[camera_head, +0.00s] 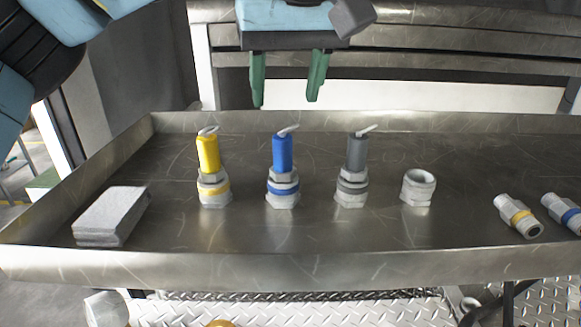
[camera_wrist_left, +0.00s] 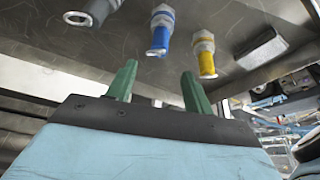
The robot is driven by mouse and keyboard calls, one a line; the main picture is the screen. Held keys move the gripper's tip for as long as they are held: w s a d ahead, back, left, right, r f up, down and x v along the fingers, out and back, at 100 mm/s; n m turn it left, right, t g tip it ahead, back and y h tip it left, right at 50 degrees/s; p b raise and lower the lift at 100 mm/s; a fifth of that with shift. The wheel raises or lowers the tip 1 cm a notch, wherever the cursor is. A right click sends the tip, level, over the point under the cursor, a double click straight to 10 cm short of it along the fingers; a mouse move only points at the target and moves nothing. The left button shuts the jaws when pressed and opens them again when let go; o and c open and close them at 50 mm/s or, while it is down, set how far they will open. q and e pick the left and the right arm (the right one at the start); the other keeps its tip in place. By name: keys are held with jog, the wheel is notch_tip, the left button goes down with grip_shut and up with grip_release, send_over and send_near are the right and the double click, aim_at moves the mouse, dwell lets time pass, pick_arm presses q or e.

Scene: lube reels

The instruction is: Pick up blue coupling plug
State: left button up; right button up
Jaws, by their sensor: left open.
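The blue coupling plug (camera_head: 282,153) stands upright in a blue-banded metal fitting (camera_head: 283,190) on the tray, between a yellow plug (camera_head: 208,153) and a grey plug (camera_head: 357,152). A pale loop tops each plug. In the left wrist view the blue plug (camera_wrist_left: 161,38) shows ahead of the fingers, with the yellow plug (camera_wrist_left: 206,62) to its right. My left gripper (camera_head: 287,98) has green fingers spread apart and empty. In the head view it is above and behind the blue plug, not touching it. My right gripper is not in view.
The metal tray (camera_head: 300,262) has a raised rim. A grey-white block (camera_head: 110,213) lies at its left. An empty fitting (camera_head: 418,187) stands right of the grey plug. Yellow-banded (camera_head: 518,216) and blue-banded (camera_head: 565,212) couplings lie at the right. The tray's front is clear.

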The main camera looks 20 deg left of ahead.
aim_at(283, 137)
pick_arm(q)
jog(key=x, duration=0.5)
jog(key=shift+s+a+f, duration=0.15)
jog(key=shift+f, duration=0.65)
jog(key=shift+w+a+f, duration=0.1)
jog(key=shift+w+f, duration=0.15)
jog(key=shift+f, duration=0.05)
jog(key=x, duration=0.4)
jog(key=shift+w+f, duration=0.15)
jog(key=shift+w, duration=0.05)
jog(key=shift+c, duration=0.5)
grip_shut()
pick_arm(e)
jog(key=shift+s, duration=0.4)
